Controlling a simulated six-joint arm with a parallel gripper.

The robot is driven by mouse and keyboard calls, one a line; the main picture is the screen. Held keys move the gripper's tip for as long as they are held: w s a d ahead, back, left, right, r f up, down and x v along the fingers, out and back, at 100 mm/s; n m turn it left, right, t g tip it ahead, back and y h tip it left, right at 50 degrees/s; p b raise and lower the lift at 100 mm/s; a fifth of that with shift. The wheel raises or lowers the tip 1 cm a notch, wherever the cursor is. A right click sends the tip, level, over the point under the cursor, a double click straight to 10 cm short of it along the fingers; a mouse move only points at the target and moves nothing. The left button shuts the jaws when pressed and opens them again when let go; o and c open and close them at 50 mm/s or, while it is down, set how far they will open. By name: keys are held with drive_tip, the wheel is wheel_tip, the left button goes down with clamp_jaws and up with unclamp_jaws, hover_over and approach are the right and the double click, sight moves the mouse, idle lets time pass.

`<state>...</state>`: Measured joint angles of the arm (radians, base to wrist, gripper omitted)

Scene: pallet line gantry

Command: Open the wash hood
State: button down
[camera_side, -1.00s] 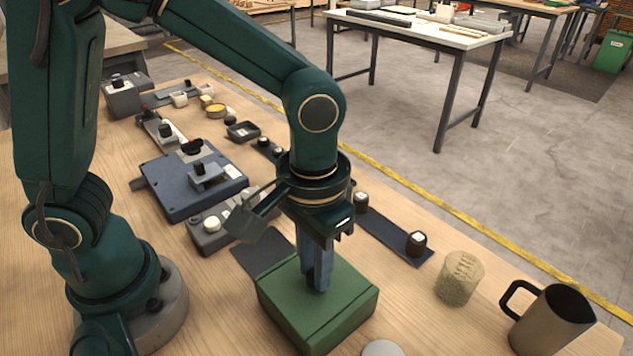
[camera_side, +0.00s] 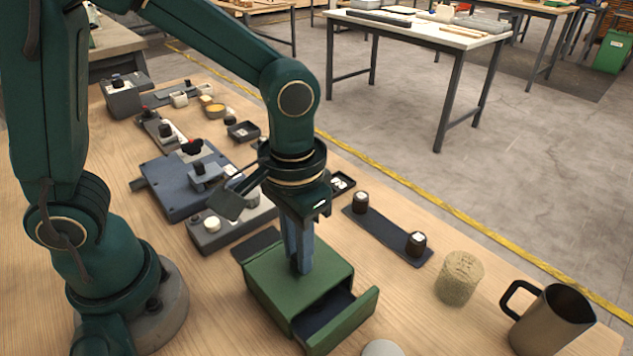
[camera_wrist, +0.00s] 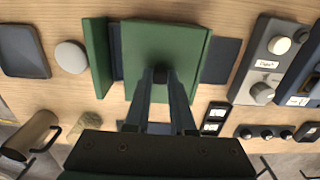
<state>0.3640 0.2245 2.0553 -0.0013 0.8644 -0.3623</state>
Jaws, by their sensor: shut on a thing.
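The green hood (camera_side: 292,288) is a box-shaped cover on the wooden table. It stands back from an upright green front panel (camera_side: 345,322), and a dark open gap (camera_side: 322,310) shows between them. In the wrist view the hood (camera_wrist: 190,45) is right of the front panel (camera_wrist: 97,58), with the dark gap (camera_wrist: 116,50) between. My gripper (camera_side: 302,268) points down onto the hood's top and is shut on a small dark knob (camera_wrist: 161,73) there. The fingers hide part of the knob.
A dark mat (camera_wrist: 222,60) lies beside the hood, next to a grey control box (camera_side: 225,228). A dark strip with two knobs (camera_side: 388,236), a woven pot (camera_side: 459,278), a mug (camera_side: 550,320) and a pale disc (camera_side: 382,348) stand nearby.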

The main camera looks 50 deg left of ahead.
drive_tip(key=a, duration=0.8)
drive_tip(key=shift+w, duration=0.1)
drive_tip(key=c, duration=0.8)
unclamp_jaws()
drive_tip(key=shift+o, duration=0.2)
drive_tip(key=shift+r, duration=2.6)
